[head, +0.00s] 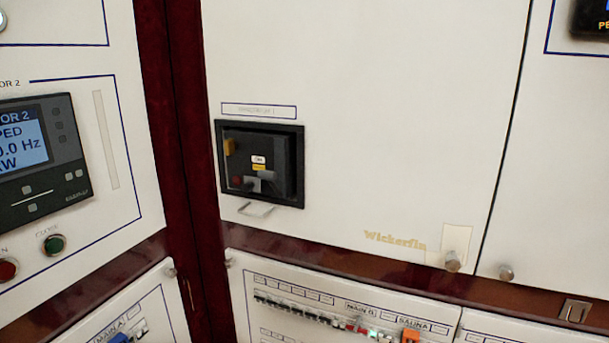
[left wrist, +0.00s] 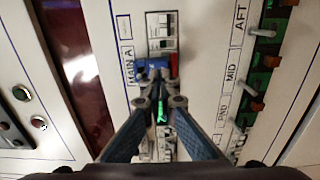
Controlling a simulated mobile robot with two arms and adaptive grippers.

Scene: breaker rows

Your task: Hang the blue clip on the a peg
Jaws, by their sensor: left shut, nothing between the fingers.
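The blue clip (left wrist: 153,68) sits on the breakers beside the MAIN A label in the left wrist view. In the head view a blue piece by the MAIN A label (head: 121,338) shows at the bottom left edge, cut off by the frame. My left gripper (left wrist: 160,92) is shut and empty; its tips appear just below the blue clip, and I cannot tell whether they touch it. My right gripper is not in view.
A red piece (left wrist: 174,66) is right beside the blue clip. White breakers (left wrist: 165,27) are above it. In the head view an orange piece (head: 410,336) is by the SAUNA label. A black breaker unit (head: 260,163) is set in the white cabinet, with a small handle below it.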

